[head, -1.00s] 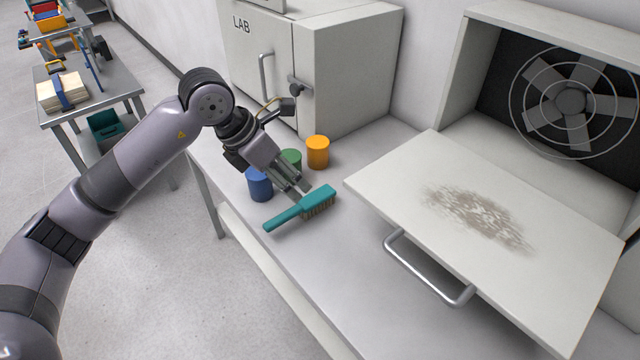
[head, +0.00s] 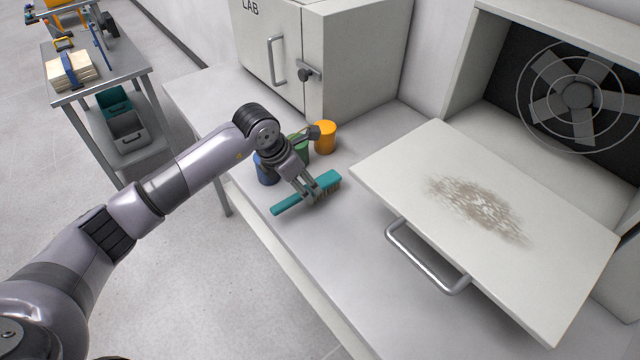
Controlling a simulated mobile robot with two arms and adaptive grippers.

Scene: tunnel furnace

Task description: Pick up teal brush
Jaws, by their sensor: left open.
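The teal brush (head: 328,181) lies on the light grey bench, its handle pointing to the lower left and its bristles facing down to the right. My left gripper (head: 312,194) is open, pointing down at the brush where the handle meets the head. Its fingers overlap the brush in the head view; I cannot tell whether they touch it. My right gripper is not in view.
Blue (head: 265,170), green (head: 298,147) and orange (head: 325,137) cylinders stand close behind the gripper. A LAB cabinet (head: 360,60) stands at the back. A white panel with a dusty patch (head: 430,165) and a handle (head: 425,262) is to the right. The front bench surface is clear.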

